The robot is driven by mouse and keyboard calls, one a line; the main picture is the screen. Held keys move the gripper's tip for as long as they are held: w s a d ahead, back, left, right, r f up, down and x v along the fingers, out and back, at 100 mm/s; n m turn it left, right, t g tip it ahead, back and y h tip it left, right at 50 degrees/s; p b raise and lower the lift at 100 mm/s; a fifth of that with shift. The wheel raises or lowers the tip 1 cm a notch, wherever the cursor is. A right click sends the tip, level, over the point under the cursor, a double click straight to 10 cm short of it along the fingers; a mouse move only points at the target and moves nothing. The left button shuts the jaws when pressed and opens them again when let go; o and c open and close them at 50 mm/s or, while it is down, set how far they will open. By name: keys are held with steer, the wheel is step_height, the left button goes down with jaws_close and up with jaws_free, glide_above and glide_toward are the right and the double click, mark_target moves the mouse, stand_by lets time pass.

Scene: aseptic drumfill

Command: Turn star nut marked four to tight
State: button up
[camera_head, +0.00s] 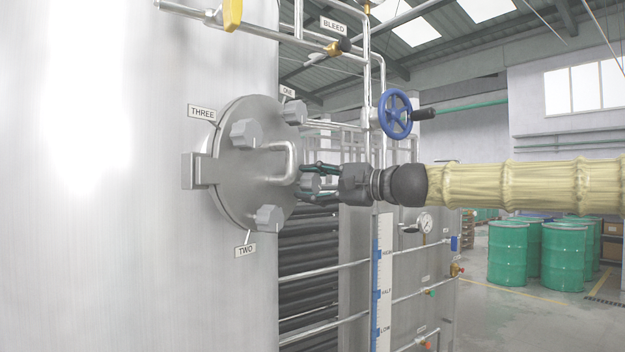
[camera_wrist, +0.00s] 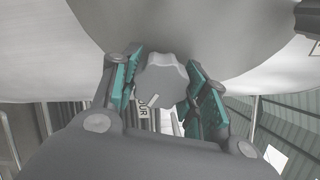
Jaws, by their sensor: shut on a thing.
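The round steel hatch (camera_head: 235,165) on the big tank carries several grey star nuts. The nut at its right edge (camera_head: 310,182) sits between the fingers of my gripper (camera_head: 318,181). In the wrist view this star nut (camera_wrist: 161,80) is between the two green finger pads of my gripper (camera_wrist: 163,92), which is shut on it. A tag (camera_wrist: 145,107) by the nut shows part of a word ending in "UR". The other nuts sit near the tags ONE (camera_head: 288,92), THREE (camera_head: 202,113) and TWO (camera_head: 245,251).
A blue handwheel (camera_head: 396,113) is above my wrist. A level scale (camera_head: 382,280) and a pressure gauge (camera_head: 425,222) stand below and right of it. Pipes run behind the gripper. Green drums (camera_head: 508,253) stand on the floor at the right.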

steer(key=m+p, duration=0.3)
steer(key=m, duration=0.2)
steer(key=shift+r+m, duration=0.15)
steer(key=shift+m, duration=0.15)
steer(key=m+p, duration=0.3)
steer(key=m, duration=0.2)
steer(key=shift+f, duration=0.2)
steer(key=shift+m, duration=0.4)
steer(key=o, duration=1)
steer(key=shift+o, duration=0.2)
steer(key=shift+s+d, duration=0.1)
steer(key=v, duration=1.2)
steer(key=shift+f, duration=0.1)
